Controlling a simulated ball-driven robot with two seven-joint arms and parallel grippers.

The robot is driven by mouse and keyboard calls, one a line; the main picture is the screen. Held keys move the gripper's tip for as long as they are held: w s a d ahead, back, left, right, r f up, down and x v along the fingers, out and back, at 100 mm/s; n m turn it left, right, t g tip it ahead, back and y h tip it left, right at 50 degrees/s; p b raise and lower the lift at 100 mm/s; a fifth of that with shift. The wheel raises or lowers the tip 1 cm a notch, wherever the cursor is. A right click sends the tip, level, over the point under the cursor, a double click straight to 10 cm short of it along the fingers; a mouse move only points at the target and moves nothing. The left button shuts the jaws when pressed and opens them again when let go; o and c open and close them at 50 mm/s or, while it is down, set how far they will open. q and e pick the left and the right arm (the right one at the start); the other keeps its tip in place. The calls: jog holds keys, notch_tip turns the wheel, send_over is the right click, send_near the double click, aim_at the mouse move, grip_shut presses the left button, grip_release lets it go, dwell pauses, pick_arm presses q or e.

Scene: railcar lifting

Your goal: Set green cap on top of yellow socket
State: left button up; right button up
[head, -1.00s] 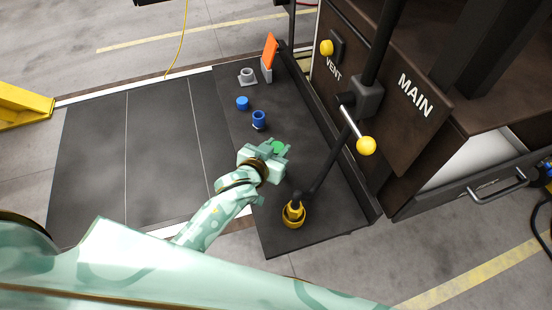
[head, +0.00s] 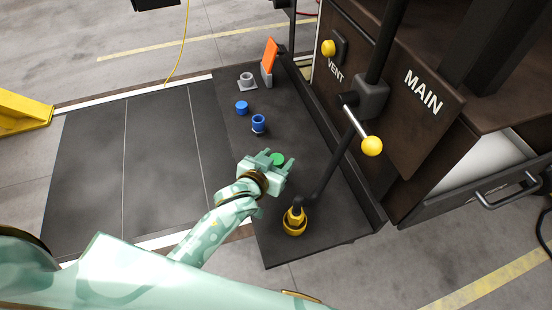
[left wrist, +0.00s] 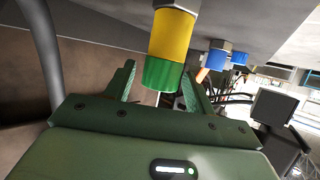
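The green cap (head: 278,159) sits between the spread fingers of my left gripper (head: 275,161) in the head view. In the left wrist view, which shows the scene turned over, the green cap (left wrist: 162,75) is against the end of the yellow socket (left wrist: 172,36) and lined up with it. The fingers of my left gripper (left wrist: 160,72) stand open on both sides, with gaps to the cap. In the head view the yellow socket is hidden under the cap and gripper. My right gripper is not in view.
A blue socket (head: 259,124), a blue cap (head: 241,107), a grey socket (head: 246,83) and an orange plate (head: 269,56) stand farther back on the dark bench (head: 229,93). A lever with a yellow base (head: 294,222) stands nearer. The dark MAIN cabinet (head: 412,120) is at the right.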

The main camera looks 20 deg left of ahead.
pick_arm(q)
jog(key=shift+r, duration=0.15)
jog(key=v, duration=1.2)
jog(key=shift+r+p, duration=0.4)
jog(key=shift+r, duration=0.05)
jog(key=shift+a, duration=0.15)
